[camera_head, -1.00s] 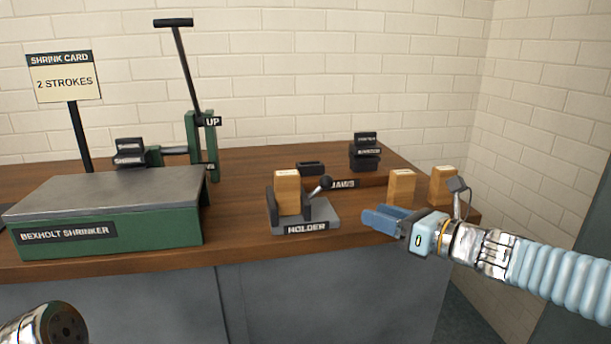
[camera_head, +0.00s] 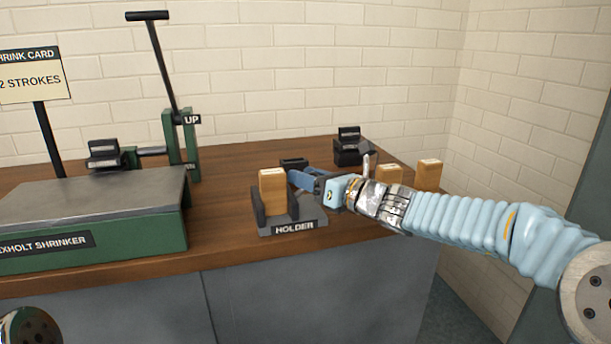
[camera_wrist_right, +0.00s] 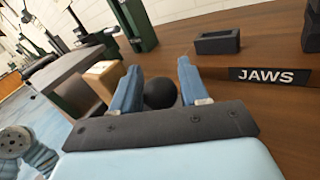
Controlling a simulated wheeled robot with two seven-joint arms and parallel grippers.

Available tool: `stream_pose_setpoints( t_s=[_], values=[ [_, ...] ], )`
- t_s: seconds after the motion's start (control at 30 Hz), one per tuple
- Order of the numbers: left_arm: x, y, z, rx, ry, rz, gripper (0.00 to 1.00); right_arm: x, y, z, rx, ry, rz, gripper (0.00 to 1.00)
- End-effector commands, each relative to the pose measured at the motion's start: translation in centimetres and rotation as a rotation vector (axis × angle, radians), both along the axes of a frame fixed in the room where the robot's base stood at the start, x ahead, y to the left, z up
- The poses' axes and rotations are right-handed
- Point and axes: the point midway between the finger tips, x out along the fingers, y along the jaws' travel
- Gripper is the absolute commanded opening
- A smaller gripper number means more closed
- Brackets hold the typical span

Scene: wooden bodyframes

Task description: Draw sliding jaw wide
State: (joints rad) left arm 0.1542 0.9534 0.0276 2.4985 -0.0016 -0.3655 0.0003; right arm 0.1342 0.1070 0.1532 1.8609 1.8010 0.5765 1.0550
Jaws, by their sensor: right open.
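The holder (camera_head: 265,231) stands near the table's front edge with a tan wooden block (camera_head: 272,191) upright between its dark jaws. My right gripper (camera_head: 296,177) is open with blue fingers, just right of the block. In the right wrist view, a black ball knob (camera_wrist_right: 160,94) shows between the open fingers (camera_wrist_right: 158,72); I cannot tell if they touch it. My left gripper is out of view.
The green shrinker (camera_head: 130,235) with its upright lever (camera_head: 163,65) stands at left. A black tray (camera_wrist_right: 217,42) and JAWS label (camera_wrist_right: 270,76) lie behind the holder. A dark jaw stack (camera_head: 350,152) and two wooden blocks (camera_head: 428,175) are at right.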

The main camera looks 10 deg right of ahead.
Motion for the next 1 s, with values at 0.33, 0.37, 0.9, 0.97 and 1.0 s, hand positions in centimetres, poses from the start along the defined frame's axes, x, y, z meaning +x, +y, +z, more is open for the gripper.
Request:
stream_pose_setpoints(
  t_s=[0.33,0.37,0.9,0.97,1.0],
  values=[
    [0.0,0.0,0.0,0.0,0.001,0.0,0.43,0.5,0.4,0.0,0.001,0.001,-0.001,0.44],
    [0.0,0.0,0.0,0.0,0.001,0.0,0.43,0.5,0.4,0.0,0.001,0.001,-0.001,0.43],
    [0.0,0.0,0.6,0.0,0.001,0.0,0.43,0.6,-0.5,0.2,-0.001,0.0,-0.003,0.0],
    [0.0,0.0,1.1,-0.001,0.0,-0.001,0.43,0.7,-1.6,0.3,-0.001,0.0,-0.006,0.0],
    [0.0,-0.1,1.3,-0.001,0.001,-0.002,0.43,0.7,-2.4,0.3,0.0,0.0,-0.007,0.0]
  ],
)
